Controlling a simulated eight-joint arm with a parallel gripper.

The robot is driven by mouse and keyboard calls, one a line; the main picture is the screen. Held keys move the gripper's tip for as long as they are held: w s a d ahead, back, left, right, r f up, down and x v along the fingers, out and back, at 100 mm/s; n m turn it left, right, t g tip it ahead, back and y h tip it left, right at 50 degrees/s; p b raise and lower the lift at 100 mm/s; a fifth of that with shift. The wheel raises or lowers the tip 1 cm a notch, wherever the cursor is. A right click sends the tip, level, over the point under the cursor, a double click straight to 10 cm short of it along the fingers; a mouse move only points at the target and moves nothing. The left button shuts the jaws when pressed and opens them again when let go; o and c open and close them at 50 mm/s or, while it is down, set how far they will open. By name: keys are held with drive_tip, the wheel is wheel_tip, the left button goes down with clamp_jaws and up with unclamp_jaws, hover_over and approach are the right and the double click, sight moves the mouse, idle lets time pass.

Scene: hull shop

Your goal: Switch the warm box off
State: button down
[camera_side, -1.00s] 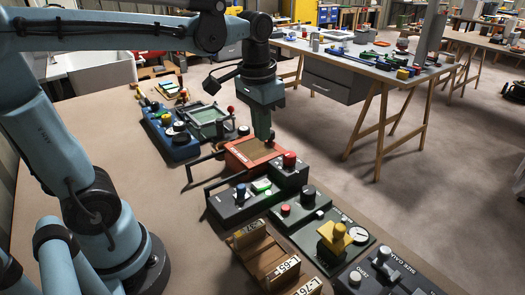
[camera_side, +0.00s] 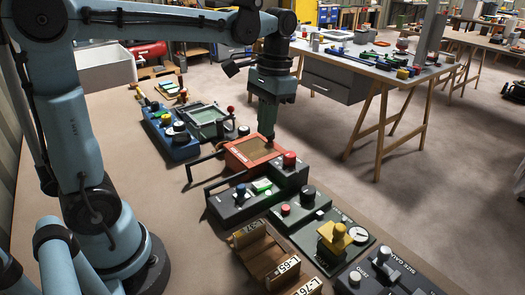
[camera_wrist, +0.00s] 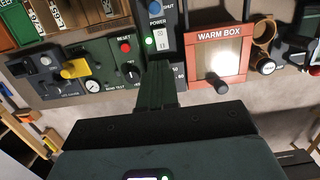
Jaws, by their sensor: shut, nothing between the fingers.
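The warm box (camera_side: 236,149) is a low orange-red box with a brownish window in its lid and a black handle on its left side. In the wrist view the warm box (camera_wrist: 194,54) carries its name label, and a dark round knob (camera_wrist: 222,88) shows at its lower edge. My gripper (camera_side: 268,138) points down at the far right edge of the warm box in the side view. I cannot tell whether it touches anything. In the wrist view my gripper (camera_wrist: 157,66) is shut and empty, left of the warm box, and hides part of the neighbouring power unit.
The bench's left part is clear.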

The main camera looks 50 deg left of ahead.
sight(258, 185)
drive_tip(key=f, duration=0.4)
drive_tip(key=s+f, duration=0.1)
drive_tip(key=f, duration=0.3)
drive_tip(key=s+f, duration=0.1)
drive_tip(key=f, duration=0.4)
